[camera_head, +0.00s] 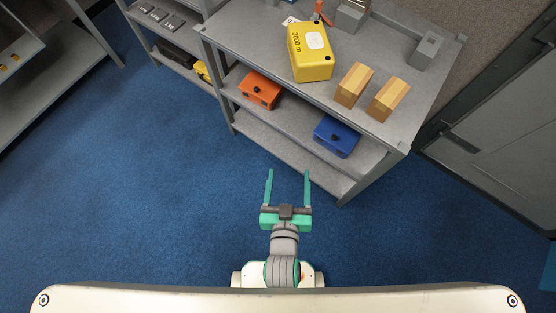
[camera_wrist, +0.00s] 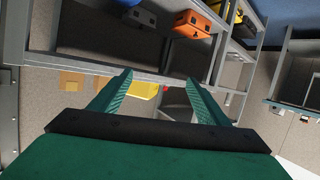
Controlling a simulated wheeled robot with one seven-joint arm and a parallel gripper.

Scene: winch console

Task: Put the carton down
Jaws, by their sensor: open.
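My gripper (camera_head: 288,173) is open, with its two green fingers apart and nothing between them. It is over the blue floor, in front of the grey shelf unit (camera_head: 392,142) and apart from it. Two tan box-shaped blocks, which may be cartons, stand side by side on the unit's top: one on the left (camera_head: 353,85) and one on the right (camera_head: 388,97). Both also show, partly cut off, at the left of the wrist view (camera_wrist: 72,80). In the wrist view my gripper (camera_wrist: 159,78) has empty space between its fingertips.
A yellow case (camera_head: 309,55) stands left of the tan blocks. A grey box (camera_head: 428,50) is behind them. An orange case (camera_head: 260,89) and a blue case (camera_head: 337,136) sit on the shelf below. A grey door (camera_head: 495,140) is at right. The floor at left is clear.

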